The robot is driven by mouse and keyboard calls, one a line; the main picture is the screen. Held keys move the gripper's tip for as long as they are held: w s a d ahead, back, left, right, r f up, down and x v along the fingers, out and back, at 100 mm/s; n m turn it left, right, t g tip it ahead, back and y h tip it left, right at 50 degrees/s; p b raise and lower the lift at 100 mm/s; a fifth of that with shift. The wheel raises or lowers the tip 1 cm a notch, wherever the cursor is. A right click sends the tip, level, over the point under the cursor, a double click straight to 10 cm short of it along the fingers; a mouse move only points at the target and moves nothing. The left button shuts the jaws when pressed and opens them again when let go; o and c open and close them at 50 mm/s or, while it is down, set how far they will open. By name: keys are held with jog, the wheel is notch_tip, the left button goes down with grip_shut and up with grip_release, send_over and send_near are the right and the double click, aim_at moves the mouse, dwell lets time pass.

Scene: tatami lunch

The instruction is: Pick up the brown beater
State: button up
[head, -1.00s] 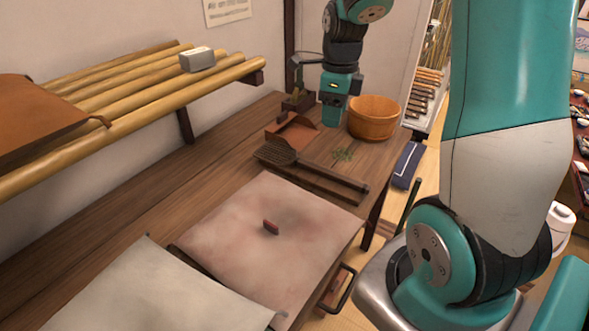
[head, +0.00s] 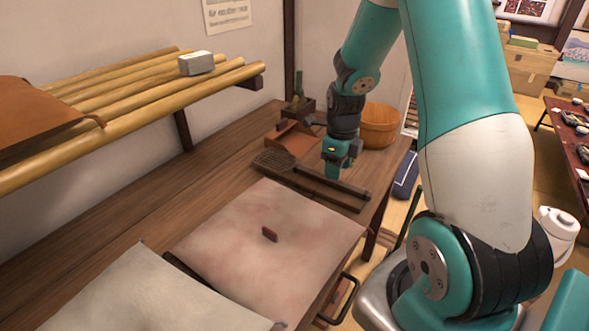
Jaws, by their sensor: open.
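The brown beater (head: 287,167), a dark paddle-like tool with a wide ribbed head at the left and a long handle, lies on the wooden bench behind the pale hide. My gripper (head: 334,176) points down over the beater's handle and covers part of it. It is open, with nothing seen held in it. The fingertips are small in view, and I cannot tell whether they touch the handle or hang just above it.
A wooden tub (head: 379,126) stands behind my gripper. Bamboo poles (head: 150,105) rest along the wall.

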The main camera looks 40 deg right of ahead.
notch_tip(320, 180, down, 4)
jog(key=shift+s+d+f, duration=0.1)
jog(key=shift+s+f, duration=0.05)
jog(key=shift+f, duration=0.05)
grip_shut()
jog(key=shift+r, duration=0.1)
